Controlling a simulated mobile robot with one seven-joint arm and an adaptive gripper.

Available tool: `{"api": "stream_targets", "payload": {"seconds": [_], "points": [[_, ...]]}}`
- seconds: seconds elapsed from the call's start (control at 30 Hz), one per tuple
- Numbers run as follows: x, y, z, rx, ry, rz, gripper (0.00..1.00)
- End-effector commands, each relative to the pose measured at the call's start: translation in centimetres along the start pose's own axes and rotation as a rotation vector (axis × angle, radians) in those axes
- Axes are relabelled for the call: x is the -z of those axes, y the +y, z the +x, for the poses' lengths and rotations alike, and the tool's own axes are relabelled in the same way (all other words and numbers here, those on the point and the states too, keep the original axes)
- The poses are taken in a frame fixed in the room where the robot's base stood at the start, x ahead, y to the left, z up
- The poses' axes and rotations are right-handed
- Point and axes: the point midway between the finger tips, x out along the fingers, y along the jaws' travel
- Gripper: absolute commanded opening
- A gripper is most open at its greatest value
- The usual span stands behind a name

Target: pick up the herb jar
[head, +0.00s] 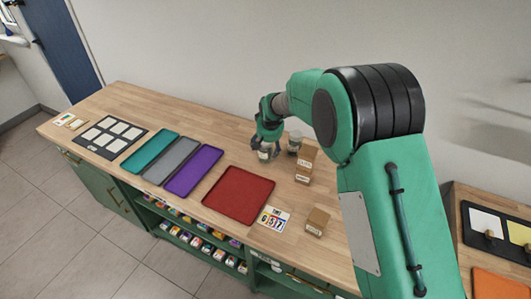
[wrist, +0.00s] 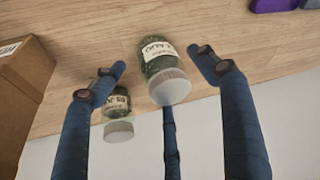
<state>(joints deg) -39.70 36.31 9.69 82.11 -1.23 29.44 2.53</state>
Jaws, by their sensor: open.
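Two glass jars with dark green contents, pale lids and white labels stand on the wooden counter. I cannot read their labels well enough to tell which is the herb jar. One jar (wrist: 158,62) is between the spread fingertips of my gripper (wrist: 161,60) in the wrist view, with no clear contact. The other jar (wrist: 117,104) is farther left, partly behind the left finger. In the head view my gripper (head: 266,138) is open, pointing down around the first jar (head: 264,154). The second jar (head: 294,141) is just to its right.
A tall cardboard box (head: 305,164) stands right of the jars and also shows in the wrist view (wrist: 20,90). A smaller box (head: 317,221) is nearer the front. Red (head: 239,195), purple (head: 193,170), grey and teal trays lie left on the counter (head: 215,125). A wall is behind.

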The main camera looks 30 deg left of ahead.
Motion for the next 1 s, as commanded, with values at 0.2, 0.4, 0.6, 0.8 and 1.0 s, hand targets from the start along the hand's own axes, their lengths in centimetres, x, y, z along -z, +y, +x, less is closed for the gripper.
{"api": "stream_targets", "payload": {"seconds": [0.2,0.4,0.6,0.8,1.0], "points": [[0.0,0.0,3.0,0.000,0.000,0.000,0.73],[0.0,0.0,4.5,0.000,0.001,0.000,0.73],[0.1,0.0,4.7,0.000,0.001,0.000,0.73],[0.0,0.0,4.7,0.000,0.001,0.000,0.73],[0.0,0.0,4.7,0.000,0.001,0.000,0.73]]}}
